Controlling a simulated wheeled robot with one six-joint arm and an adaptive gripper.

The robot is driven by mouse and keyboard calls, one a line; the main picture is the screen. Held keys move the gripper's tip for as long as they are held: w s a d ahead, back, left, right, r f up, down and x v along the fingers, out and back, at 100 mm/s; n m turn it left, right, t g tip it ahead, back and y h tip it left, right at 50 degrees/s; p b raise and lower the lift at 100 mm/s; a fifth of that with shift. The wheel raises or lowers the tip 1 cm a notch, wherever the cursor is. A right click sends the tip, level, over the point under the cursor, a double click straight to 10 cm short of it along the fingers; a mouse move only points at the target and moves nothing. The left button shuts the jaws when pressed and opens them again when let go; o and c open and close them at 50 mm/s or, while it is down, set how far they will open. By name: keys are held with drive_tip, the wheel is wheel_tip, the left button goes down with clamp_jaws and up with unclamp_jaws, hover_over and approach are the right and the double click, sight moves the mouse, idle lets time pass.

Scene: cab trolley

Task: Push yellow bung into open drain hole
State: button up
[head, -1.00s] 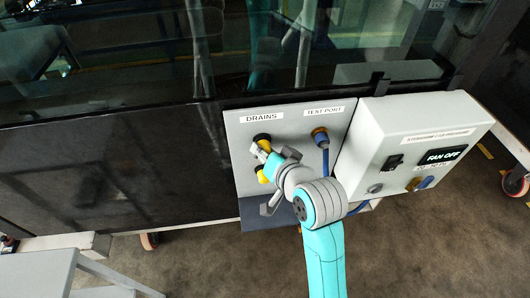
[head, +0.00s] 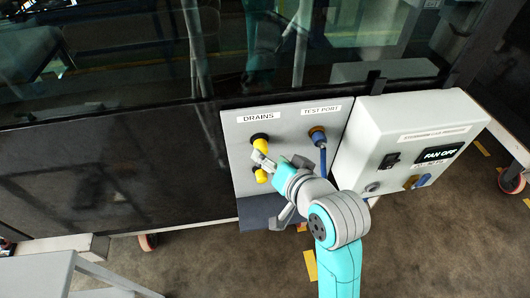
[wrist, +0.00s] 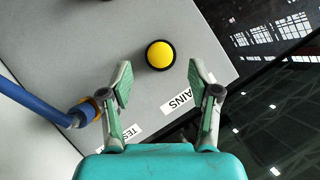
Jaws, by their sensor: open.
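The grey drains panel (head: 290,125) carries two yellow bungs, one above the other, under its DRAINS label. The upper yellow bung (head: 259,138) sits in a dark round drain hole. The lower yellow bung (head: 261,176) shows just below my fingers. In the wrist view one yellow bung (wrist: 160,55) sits inside a black ring, seen face-on. How deep the bung sits cannot be told.
A blue hose (head: 323,158) hangs from the test port (head: 317,134) right of the drains. A pale control box (head: 412,145) reading FAN OFF stands further right. Dark glass (head: 120,60) lies behind. A grey step (head: 40,275) is at lower left.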

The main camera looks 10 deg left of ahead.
drive_tip(key=shift+v, duration=1.05)
drive_tip(key=o, duration=0.7)
drive_tip(key=shift+s, duration=0.1)
